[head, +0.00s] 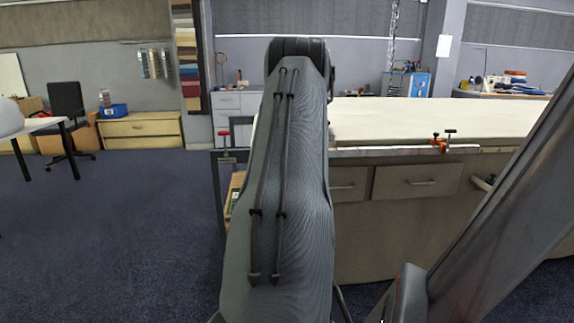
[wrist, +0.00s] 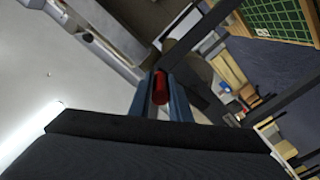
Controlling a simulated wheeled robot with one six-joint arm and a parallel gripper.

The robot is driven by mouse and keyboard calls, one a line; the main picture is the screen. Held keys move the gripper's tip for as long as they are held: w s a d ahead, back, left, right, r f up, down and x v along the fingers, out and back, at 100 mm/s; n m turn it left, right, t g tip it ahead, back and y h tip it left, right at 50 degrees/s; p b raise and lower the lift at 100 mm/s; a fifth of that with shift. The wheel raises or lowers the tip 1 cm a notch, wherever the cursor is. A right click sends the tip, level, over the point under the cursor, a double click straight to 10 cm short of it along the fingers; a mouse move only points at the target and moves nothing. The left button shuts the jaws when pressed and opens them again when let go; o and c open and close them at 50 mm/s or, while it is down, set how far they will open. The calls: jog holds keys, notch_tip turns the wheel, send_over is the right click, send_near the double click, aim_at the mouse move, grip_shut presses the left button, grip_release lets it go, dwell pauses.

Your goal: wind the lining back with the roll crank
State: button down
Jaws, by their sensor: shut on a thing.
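In the wrist view my gripper (wrist: 161,92) is shut on a red grip (wrist: 159,88), which shows between the two blue-grey fingers. It looks like the handle of the roll crank. A pale metal bar (wrist: 95,38) runs from the upper left towards the fingers; I cannot tell whether it joins the grip. In the head view my own arm hides my gripper, the crank and the roll. Cream cloth (head: 430,117) covers the long table top; I cannot tell whether the lining is part of it.
An orange clamp (head: 438,143) sits on the table's front edge. A red-topped fitting (head: 224,134) stands at the table's left end, beside my arm. The blue floor (head: 110,235) to the left is clear.

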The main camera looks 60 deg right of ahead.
jog(key=shift+d+r, duration=0.1)
jog(key=shift+r, duration=0.1)
jog(key=c, duration=1.6)
grip_release()
jog(key=shift+c, duration=0.2)
